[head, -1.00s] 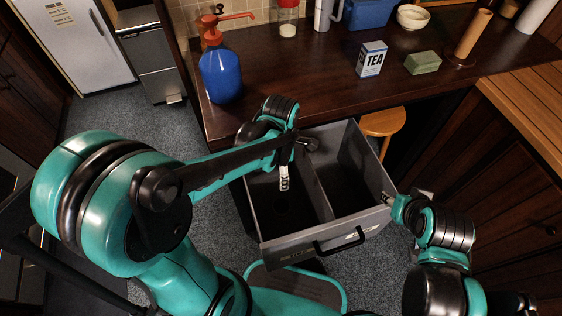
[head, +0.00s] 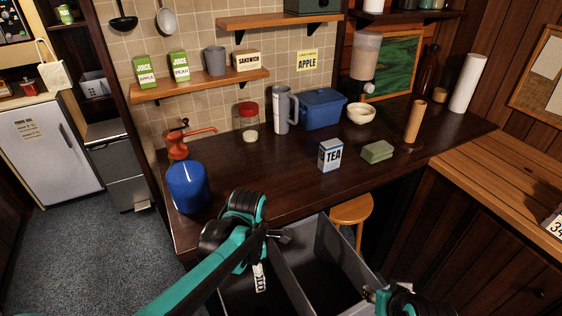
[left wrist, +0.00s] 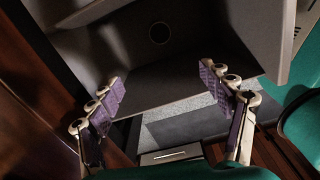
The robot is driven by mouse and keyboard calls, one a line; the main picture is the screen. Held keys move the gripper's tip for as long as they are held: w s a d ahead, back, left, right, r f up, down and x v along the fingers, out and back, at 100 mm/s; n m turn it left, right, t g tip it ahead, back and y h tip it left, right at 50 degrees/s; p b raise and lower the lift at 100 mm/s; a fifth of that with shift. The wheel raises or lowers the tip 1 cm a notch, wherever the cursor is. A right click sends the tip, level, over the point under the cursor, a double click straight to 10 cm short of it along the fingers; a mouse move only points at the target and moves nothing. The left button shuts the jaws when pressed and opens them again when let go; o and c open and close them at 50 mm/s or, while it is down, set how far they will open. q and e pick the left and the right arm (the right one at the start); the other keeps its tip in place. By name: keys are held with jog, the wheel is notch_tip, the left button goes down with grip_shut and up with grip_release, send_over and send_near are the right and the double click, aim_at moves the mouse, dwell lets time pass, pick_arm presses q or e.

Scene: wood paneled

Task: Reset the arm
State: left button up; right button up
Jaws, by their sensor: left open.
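My left arm reaches in from the lower left over an open grey drawer (head: 348,268) with a divider. My left gripper (head: 282,237) is small and dark in the head view, near the drawer's back. In the left wrist view my left gripper (left wrist: 161,78) is open, its purple-padded fingers wide apart with nothing between them. Grey drawer surfaces (left wrist: 185,32) show beyond it. My right gripper (head: 371,295) is at the drawer's right side, low in the picture. Its fingers are too small and partly hidden to tell open from shut.
A wooden stool (head: 352,210) stands beyond the drawer. Floor is clear at left.

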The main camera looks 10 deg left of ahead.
pick_arm(q)
jog(key=s+a+r+m+t, duration=0.2)
jog(key=s+m+t, duration=0.1)
jog(key=m, duration=0.8)
jog(key=s+a+r+m+t, duration=0.3)
jog(key=m+t, duration=0.1)
jog(key=m, duration=0.8)
jog(key=shift+r, duration=0.35)
